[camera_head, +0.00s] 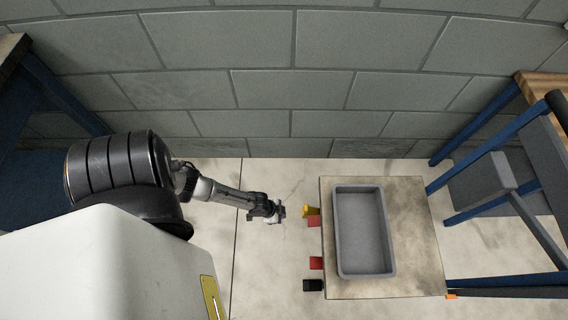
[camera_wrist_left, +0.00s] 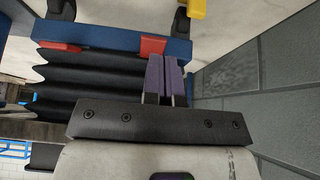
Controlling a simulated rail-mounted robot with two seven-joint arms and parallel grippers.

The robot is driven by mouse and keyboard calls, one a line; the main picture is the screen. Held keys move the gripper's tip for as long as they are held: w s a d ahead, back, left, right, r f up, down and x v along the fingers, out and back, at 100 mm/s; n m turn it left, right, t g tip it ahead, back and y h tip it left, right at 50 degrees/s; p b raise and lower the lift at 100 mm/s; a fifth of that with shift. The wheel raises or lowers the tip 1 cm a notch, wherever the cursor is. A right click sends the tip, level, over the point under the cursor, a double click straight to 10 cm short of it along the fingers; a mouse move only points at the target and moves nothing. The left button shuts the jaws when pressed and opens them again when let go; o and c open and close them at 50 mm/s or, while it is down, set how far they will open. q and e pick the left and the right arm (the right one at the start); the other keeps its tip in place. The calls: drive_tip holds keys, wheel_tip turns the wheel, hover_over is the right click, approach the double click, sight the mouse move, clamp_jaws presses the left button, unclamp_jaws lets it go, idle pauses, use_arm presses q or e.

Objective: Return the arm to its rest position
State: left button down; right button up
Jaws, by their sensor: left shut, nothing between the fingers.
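My left arm reaches in from the left in the head view, and my left gripper (camera_head: 279,211) is at its end, a short way left of a low table. The left gripper is shut and empty. In the left wrist view its two purple fingers (camera_wrist_left: 164,75) are close together, in front of a blue-edged platform with black bellows (camera_wrist_left: 90,85) below. I cannot tell whether the fingers touch it. My right gripper is not in view.
The low table (camera_head: 415,230) carries an empty grey tray (camera_head: 345,262). Yellow (camera_head: 311,211), red (camera_head: 316,263) and black (camera_head: 313,285) parts stick out on its left side. Blue-legged benches stand left (camera_head: 60,90) and right (camera_head: 480,122). A block wall (camera_head: 260,90) closes the back.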

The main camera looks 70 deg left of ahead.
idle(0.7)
use_arm(q)
drive_tip(key=w+d+r+g+y+p, duration=0.1)
drive_tip(key=w+d+r+p, duration=0.15)
drive_tip(key=r, duration=0.75)
drive_tip(key=w+d+r+g+y+p, duration=0.1)
drive_tip(key=d+r, duration=0.2)
drive_tip(key=r, duration=0.8)
drive_tip(key=w+d+r+g+y+p, duration=0.1)
drive_tip(key=d+r+p, duration=0.15)
drive_tip(key=r, duration=0.75)
drive_tip(key=s+d+r+n+t+h+p, duration=0.1)
drive_tip(key=s+r+p, duration=0.3)
drive_tip(key=r+p, duration=0.5)
drive_tip(key=s+d+r+n+p, duration=0.1)
drive_tip(key=s+r+p, duration=0.35)
drive_tip(key=r, duration=0.95)
wheel_tip(320, 180, up, 36)
drive_tip(key=p, duration=3.7)
drive_tip(key=shift+w+a, duration=0.2)
drive_tip(key=shift+w, duration=0.1)
